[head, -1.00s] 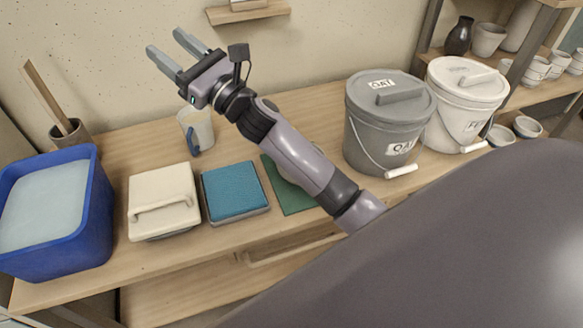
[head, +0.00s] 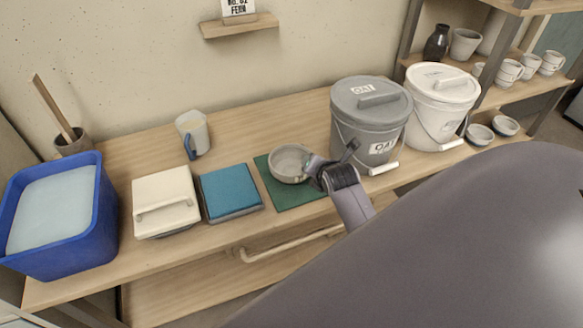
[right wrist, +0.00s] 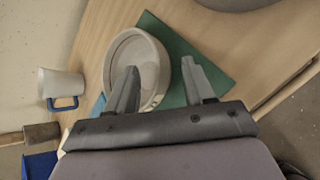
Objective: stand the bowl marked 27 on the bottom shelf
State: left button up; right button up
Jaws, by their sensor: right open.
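A pale grey bowl (head: 290,163) stands upright on the green mat (head: 296,195) on the bench. Its number cannot be read. My right gripper (head: 313,168) is at the bowl's right side in the head view. In the right wrist view, the open fingers (right wrist: 160,88) straddle the right wall of the bowl (right wrist: 125,62). One finger overlaps the bowl's inside and the other is outside over the mat; contact cannot be told. The lowest visible shelf (head: 497,142) of the rack at right carries two small bowls (head: 492,130). My left gripper is not in view.
A grey lidded bucket (head: 350,110) and a white one (head: 440,100) stand right of the bowl. Cups (head: 510,70) sit on the shelf above. A blue sponge block (head: 230,190), a cream lidded box (head: 165,198), a jug (head: 193,132) and a blue tub (head: 85,235) are left.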

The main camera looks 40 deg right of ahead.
aim_at(291, 167)
jog(key=x, duration=0.2)
jog(key=b+x, duration=0.1)
jog(key=shift+w+a+f, duration=0.1)
jog(key=shift+w+f, duration=0.1)
jog(key=shift+f, duration=0.3)
jog(key=shift+w+d+f, duration=0.2)
jog(key=shift+w+f, duration=0.2)
jog(key=shift+w, duration=0.1)
jog(key=shift+r, duration=0.1)
grip_shut()
